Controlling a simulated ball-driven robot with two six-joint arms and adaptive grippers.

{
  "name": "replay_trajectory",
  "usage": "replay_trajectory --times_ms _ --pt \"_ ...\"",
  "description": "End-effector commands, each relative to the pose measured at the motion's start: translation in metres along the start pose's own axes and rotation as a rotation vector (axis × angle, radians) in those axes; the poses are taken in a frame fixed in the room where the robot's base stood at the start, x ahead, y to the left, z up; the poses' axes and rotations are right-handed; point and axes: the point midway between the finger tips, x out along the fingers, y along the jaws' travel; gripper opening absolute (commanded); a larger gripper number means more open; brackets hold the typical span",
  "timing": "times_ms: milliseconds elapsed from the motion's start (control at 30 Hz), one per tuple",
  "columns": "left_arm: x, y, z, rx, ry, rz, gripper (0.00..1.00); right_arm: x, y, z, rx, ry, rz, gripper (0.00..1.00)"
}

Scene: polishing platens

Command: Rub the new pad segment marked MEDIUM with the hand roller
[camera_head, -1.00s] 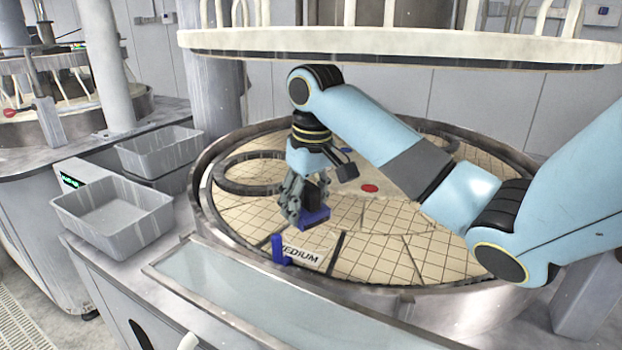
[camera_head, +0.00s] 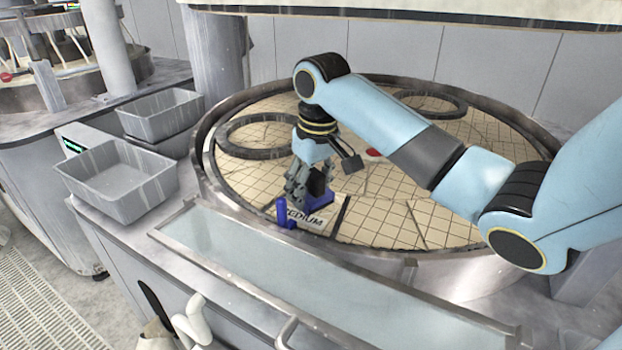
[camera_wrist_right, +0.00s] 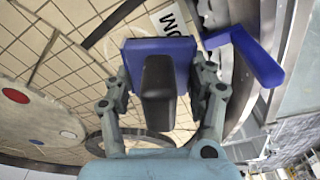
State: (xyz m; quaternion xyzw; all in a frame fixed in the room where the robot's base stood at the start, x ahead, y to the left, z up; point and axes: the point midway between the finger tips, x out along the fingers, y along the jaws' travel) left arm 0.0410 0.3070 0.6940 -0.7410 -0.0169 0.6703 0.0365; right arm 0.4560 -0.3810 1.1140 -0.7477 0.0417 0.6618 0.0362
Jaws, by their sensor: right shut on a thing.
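My right gripper (camera_head: 302,190) is shut on the black grip of a blue hand roller (camera_head: 322,200). In the right wrist view the fingers stand either side of the grip (camera_wrist_right: 158,90), and the blue body (camera_wrist_right: 130,58) is beyond it. The roller is over the tan platen, beside the white MEDIUM label (camera_head: 306,219) at its near edge. The label's first letter is hidden in the head view. I cannot tell whether the roller touches the pad. A blue L-shaped piece (camera_head: 286,214) stands left of the label; it also shows in the wrist view (camera_wrist_right: 255,55). My left gripper is out of view.
The round platen (camera_head: 390,220) has a raised metal rim and carries dark rings (camera_head: 257,134). A long clear-topped tray (camera_head: 300,275) lies in front. Two grey bins (camera_head: 120,180) stand at the left. A pale overhead plate (camera_head: 450,10) hangs above.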

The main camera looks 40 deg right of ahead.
Motion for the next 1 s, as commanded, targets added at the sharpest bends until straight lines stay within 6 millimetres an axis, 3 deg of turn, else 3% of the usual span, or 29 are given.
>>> replay_trajectory --times_ms 1000 --pt "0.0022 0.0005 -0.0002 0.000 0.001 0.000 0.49 0.0086 -0.0004 0.0011 0.000 0.000 -0.001 0.08"
